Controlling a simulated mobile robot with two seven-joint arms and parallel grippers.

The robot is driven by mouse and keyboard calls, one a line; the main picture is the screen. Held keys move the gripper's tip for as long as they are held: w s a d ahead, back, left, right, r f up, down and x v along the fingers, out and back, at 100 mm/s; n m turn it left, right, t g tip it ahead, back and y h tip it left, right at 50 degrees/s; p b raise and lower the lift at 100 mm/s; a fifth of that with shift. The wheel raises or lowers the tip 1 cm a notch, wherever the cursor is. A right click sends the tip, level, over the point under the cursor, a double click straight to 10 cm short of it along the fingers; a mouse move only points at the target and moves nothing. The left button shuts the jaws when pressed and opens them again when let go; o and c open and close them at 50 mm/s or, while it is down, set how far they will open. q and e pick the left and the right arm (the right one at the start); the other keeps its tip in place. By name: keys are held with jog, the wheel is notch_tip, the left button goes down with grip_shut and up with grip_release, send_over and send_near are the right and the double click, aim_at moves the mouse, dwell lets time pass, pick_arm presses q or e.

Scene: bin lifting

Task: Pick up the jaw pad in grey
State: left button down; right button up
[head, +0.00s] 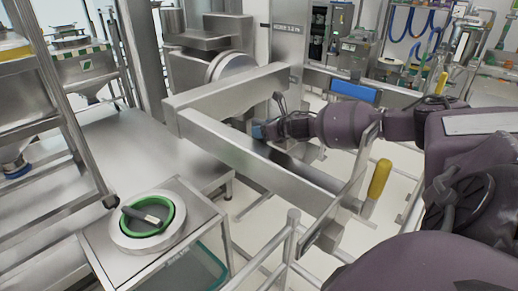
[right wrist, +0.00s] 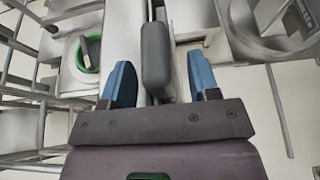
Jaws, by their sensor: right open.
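A dark grey rounded pad (right wrist: 155,60) on a thin upright stem shows in the right wrist view. It lies in the gap between the two blue fingers of my right gripper (right wrist: 162,82), which are open and stand apart on either side of it. I cannot tell how deep it sits between them. In the head view my right gripper (head: 262,131) is beside the metal beams of the lifter, and the pad cannot be made out clearly there. My left gripper is not in view.
Steel lifter beams (head: 250,160) run close around my right gripper. A yellow handle (head: 379,179) stands at the right. A green-rimmed bowl (head: 173,219) with a grey object inside sits on a steel cabinet at the lower left. A steel platform (head: 130,150) lies bare at the left.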

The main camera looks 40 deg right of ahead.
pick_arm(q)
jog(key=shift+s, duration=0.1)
pick_arm(e)
jog(key=shift+w, duration=0.1)
jog(key=shift+c, duration=0.3)
jog(key=c, duration=0.9)
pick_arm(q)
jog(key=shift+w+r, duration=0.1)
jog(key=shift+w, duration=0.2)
pick_arm(e)
grip_shut()
jog(key=shift+r, duration=0.1)
